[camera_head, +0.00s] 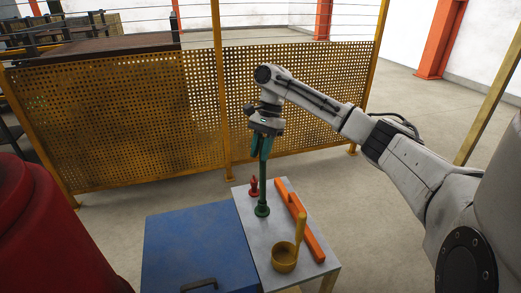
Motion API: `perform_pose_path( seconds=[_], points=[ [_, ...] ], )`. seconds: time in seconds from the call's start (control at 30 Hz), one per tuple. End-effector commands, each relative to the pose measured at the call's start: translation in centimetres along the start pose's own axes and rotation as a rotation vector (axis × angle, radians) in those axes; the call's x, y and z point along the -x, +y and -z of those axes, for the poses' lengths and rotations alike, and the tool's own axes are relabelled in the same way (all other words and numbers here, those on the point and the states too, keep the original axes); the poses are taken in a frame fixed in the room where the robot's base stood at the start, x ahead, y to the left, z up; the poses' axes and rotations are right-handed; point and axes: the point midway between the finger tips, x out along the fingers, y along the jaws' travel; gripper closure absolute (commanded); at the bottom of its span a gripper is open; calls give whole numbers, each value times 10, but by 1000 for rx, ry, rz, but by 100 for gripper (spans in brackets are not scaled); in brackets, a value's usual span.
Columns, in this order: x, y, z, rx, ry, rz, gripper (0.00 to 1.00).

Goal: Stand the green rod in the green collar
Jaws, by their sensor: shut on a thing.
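My gripper (265,156) points down above the small grey table and is shut on the upper part of the green rod (263,182). The rod is upright. Its lower end meets the green collar (262,211), a low round green piece standing on the tabletop. From this view I cannot tell how deep the rod sits in the collar, or whether it has reached the bottom. The rod's top is hidden between the fingers.
The grey tabletop (245,215) also holds a small red piece (253,187), a long orange bar (308,238) and a yellow cup with an upright handle (285,257). A blue box (190,235) adjoins its left side. A yellow mesh fence (130,130) stands behind.

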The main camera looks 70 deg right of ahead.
Motion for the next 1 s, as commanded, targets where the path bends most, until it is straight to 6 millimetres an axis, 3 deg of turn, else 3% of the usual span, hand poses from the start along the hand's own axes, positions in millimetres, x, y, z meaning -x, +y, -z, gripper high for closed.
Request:
perform_pose_path(
  seconds=[0.6,1.0],
  points=[
    [-34,-1,15,1,-1,1,100],
    [-39,-1,17,1,1,1,100]
  ],
)
